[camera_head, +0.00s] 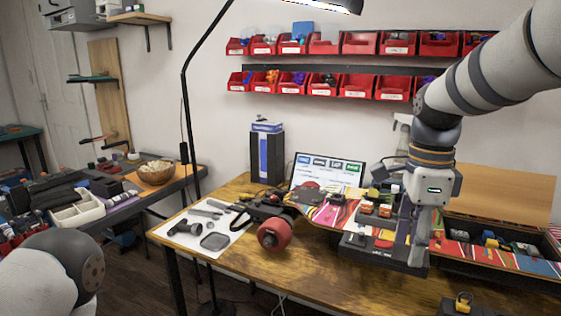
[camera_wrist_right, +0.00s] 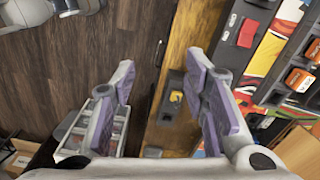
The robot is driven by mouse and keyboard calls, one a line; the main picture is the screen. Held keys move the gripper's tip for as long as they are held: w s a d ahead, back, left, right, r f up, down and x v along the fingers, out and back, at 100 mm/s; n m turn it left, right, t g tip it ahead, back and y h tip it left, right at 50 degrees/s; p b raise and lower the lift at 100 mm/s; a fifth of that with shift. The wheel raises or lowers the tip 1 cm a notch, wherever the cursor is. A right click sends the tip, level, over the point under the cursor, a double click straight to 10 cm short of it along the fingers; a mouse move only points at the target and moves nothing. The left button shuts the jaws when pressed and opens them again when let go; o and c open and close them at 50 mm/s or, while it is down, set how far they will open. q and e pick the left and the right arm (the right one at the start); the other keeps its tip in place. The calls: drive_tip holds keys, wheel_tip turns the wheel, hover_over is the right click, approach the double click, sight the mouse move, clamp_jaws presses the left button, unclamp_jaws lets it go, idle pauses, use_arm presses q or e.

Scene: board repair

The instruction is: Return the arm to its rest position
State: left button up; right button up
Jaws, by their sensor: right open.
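My right arm (camera_head: 495,75) comes in from the upper right of the head view and reaches down over the wooden workbench. My right gripper (camera_head: 418,240) points down at the bench's front side, in front of the colourful board (camera_head: 328,214). In the wrist view the right gripper (camera_wrist_right: 163,75) has its fingers wide apart, with nothing between them. Part of my left arm (camera_head: 50,275) shows at the lower left; its gripper is out of view.
The bench (camera_head: 300,262) carries a white mat with tools (camera_head: 205,225), a red wheel (camera_head: 273,234) and a dark tray (camera_head: 375,254). A small black block with a yellow part (camera_head: 463,302) stands at the front right. Red bins (camera_head: 355,43) line the wall.

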wheel_tip(320, 180, down, 15)
drive_tip(key=d+n, duration=0.2)
drive_tip(key=n, duration=0.2)
drive_tip(key=s+f+n+g, duration=0.1)
drive_tip(key=s+f+n, duration=0.4)
drive_tip(key=s+f, duration=0.6)
drive_tip(key=s+f+n, duration=0.4)
drive_tip(key=s+n, duration=0.1)
drive_tip(key=s, duration=0.7)
drive_tip(key=s+f+n, duration=0.5)
drive_tip(key=s+n, duration=0.1)
drive_tip(key=s, duration=0.6)
drive_tip(key=shift+s+a+g, duration=0.3)
drive_tip(key=shift+a+g, duration=0.1)
